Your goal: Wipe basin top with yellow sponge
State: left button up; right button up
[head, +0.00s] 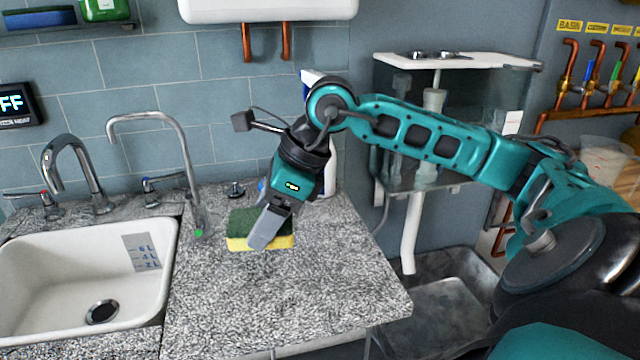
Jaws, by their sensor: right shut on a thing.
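The yellow sponge (284,241) has a dark green top layer and lies on the speckled granite basin top (300,290), to the right of the white basin (30,250). My right gripper (262,238) points down at the sponge and is shut on it. The gripper's fingers cover part of the sponge. Whether the sponge is pressed on the surface or slightly lifted is hard to tell. My left gripper is out of view.
A tall chrome tap (187,160) stands left of the sponge, and a curved faucet (70,170) stands behind the basin. A white bottle (331,165) stands behind my right gripper. The front of the counter is clear. A metal sink (450,305) lies lower at right.

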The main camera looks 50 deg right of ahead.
jog(key=s+a+r+p, duration=0.3)
jog(key=s+a+r, duration=0.2)
jog(key=s+r, duration=0.3)
jog(key=shift+s+a, duration=0.2)
dwell(0.4)
